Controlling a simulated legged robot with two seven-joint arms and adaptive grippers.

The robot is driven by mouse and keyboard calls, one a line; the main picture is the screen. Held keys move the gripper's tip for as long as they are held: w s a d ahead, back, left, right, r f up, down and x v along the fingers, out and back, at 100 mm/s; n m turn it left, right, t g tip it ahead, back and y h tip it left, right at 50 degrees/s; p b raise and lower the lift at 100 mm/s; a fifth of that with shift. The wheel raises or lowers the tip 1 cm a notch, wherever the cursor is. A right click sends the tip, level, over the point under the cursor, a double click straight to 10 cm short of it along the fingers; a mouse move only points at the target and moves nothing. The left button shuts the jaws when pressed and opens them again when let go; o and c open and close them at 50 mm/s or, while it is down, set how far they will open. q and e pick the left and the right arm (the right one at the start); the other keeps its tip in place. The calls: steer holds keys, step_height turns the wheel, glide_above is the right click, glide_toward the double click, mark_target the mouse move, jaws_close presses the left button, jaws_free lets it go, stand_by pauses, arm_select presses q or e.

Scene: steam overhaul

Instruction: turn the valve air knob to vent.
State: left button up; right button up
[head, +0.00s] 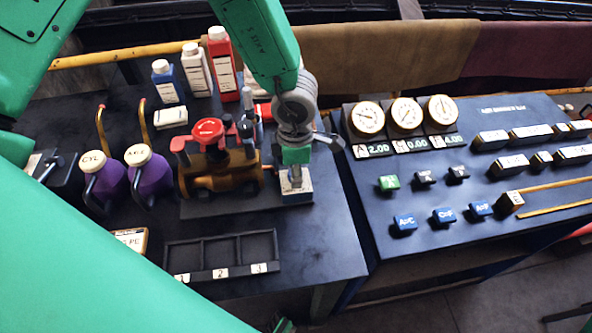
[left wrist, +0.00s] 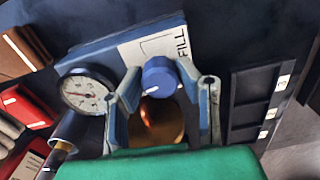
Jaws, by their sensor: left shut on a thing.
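The blue valve air knob (left wrist: 160,76) has a white pointer line that points to the lower left in the left wrist view. It sits on a blue-grey block (left wrist: 105,52) with a white plate marked FILL (left wrist: 181,42); any vent mark is hidden or out of view. My left gripper (left wrist: 168,88) has a finger on each side of the knob and is shut on it. In the head view my left gripper (head: 296,170) points down at the block (head: 296,196), right of the brass valve body (head: 222,176), and hides the knob. My right gripper is not in view.
A round gauge (left wrist: 88,91) is close beside the left finger. A red handwheel (head: 208,130) tops the valve body. Purple jugs (head: 104,184) stand left, bottles (head: 222,65) behind, and a three-slot tray (head: 222,255) in front. A control panel (head: 460,240) with gauges lies right.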

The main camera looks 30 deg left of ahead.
arm_select(q)
steer(key=n, duration=0.5)
steer(key=shift+w, duration=0.15)
steer(key=shift+r+n, duration=0.1)
steer(key=shift+n, duration=2.3)
steer(key=o, duration=1.1)
steer(key=shift+o, duration=0.2)
step_height(320, 180, up, 12)
steer(key=shift+f, duration=0.2)
